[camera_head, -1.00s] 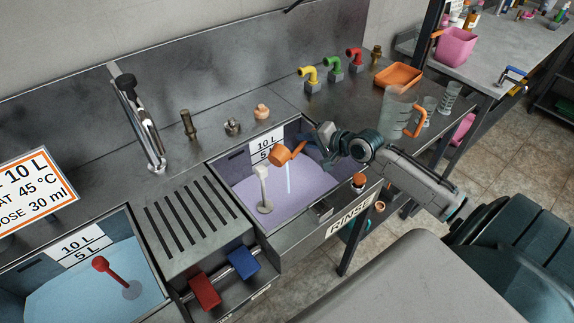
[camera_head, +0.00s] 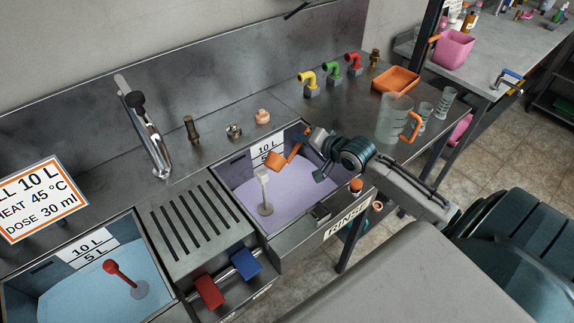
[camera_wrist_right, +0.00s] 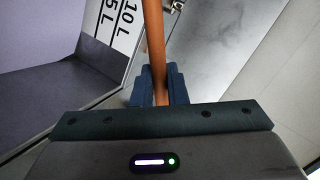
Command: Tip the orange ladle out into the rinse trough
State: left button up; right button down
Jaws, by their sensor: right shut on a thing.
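The orange ladle (camera_head: 275,160) hangs tilted over the back right part of the rinse trough (camera_head: 288,241), which holds pale purple liquid. My right gripper (camera_head: 308,138) is shut on its handle, above the trough's right side. In the right wrist view the orange handle (camera_wrist_right: 154,45) runs up from between the fingers (camera_wrist_right: 158,88); the cup is out of that view. No stream shows below the cup now. Whether any liquid is left inside cannot be told. My left gripper is not in view.
A pale upright plug (camera_head: 264,190) stands in the trough. Left of it are a slotted drainboard (camera_head: 185,225) and a blue-filled basin with a red plug (camera_head: 118,273). A clear jug (camera_head: 394,118) and an orange tray (camera_head: 397,79) stand on the counter to the right.

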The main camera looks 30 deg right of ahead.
aim_at(299, 147)
jog(key=r+p, duration=0.2)
jog(key=a+r+n+h+p, duration=0.1)
jog(key=p, duration=0.1)
jog(key=shift+s+r, duration=0.25)
jog(key=shift+s+a+r+n+t+h+p, duration=0.1)
jog(key=shift+s+a+n+t+h+p, duration=0.15)
jog(key=shift+a+n+t+p, duration=0.35)
jog(key=shift+s+a+r+n+h+p, duration=0.15)
jog(key=shift+a+n+h+p, duration=0.1)
jog(key=shift+a+n+p, duration=0.25)
jog(key=shift+s+a+r+n+t+h+p, duration=0.2)
jog(key=shift+s+a+r+n+t+p, duration=0.15)
jog(key=shift+a+r+p, duration=0.2)
jog(key=shift+s+a+r+n+t+h+p, duration=0.2)
jog(key=shift+a+r+n+t+p, duration=0.1)
jog(key=shift+a+r+n, duration=0.25)
jog(key=s+a+n+t+h+b, duration=0.1)
jog(key=s+a+n+t+b, duration=0.1)
jog(key=a, duration=0.6)
jog(key=shift+s+n+b, duration=0.65)
jog(key=shift+n+b, duration=0.3)
jog(key=shift+n, duration=0.25)
jog(key=shift+f, duration=0.15)
